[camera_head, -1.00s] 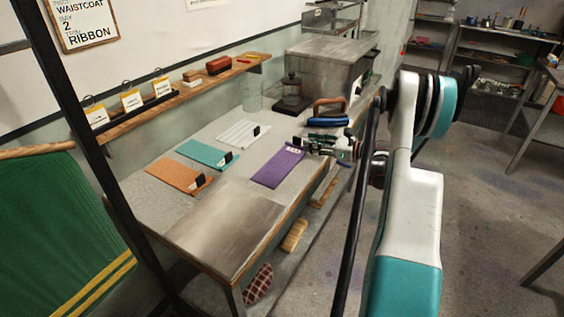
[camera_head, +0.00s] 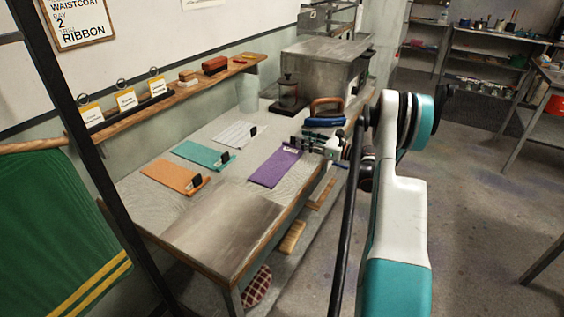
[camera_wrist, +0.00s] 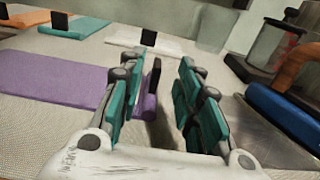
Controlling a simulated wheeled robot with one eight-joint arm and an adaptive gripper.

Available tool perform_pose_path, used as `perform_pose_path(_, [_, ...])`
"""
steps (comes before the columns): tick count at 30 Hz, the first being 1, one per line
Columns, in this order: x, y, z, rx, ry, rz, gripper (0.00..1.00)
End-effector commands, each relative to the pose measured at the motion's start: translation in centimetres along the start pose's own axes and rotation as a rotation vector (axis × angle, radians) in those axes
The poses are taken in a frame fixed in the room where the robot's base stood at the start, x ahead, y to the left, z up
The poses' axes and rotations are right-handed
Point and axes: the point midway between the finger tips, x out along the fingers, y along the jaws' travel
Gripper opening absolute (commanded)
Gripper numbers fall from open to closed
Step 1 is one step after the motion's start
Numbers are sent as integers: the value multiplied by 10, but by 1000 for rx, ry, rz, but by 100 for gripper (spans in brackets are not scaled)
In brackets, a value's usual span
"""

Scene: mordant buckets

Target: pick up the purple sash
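The purple sash (camera_head: 270,171) lies flat on the table, the rightmost of several cloth strips, with a small tag and dark clip at its far end. My gripper (camera_head: 298,145) is at that far end, low over the tabletop. In the wrist view the sash (camera_wrist: 55,80) spreads to the left, passing behind the left finger. My gripper (camera_wrist: 160,75) is open, with a clear gap between its fingers. The black clip (camera_wrist: 155,75) and a short purple end show in the gap, close to the left finger. I cannot tell whether that finger touches the sash.
A teal strip (camera_head: 203,154), an orange strip (camera_head: 170,175) and a white strip (camera_head: 233,133) lie to the left. A blue object with a brown handle (camera_head: 325,121) stands just beyond my gripper, near a glass press (camera_head: 288,95). The metal near part of the table (camera_head: 220,222) is bare.

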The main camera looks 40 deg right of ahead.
Motion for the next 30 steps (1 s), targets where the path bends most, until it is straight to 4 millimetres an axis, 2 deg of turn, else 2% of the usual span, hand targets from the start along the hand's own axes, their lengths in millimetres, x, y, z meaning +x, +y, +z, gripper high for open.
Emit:
perform_pose_path(10, [44, 3, -3, 0, 0, 3, 32])
perform_pose_path(18, [49, 2, 0, 0, 0, 1, 32])
perform_pose_path(23, [49, 2, 0, 0, 0, 1, 0])
perform_pose_path(30, [49, 2, 0, 0, 0, 1, 0])
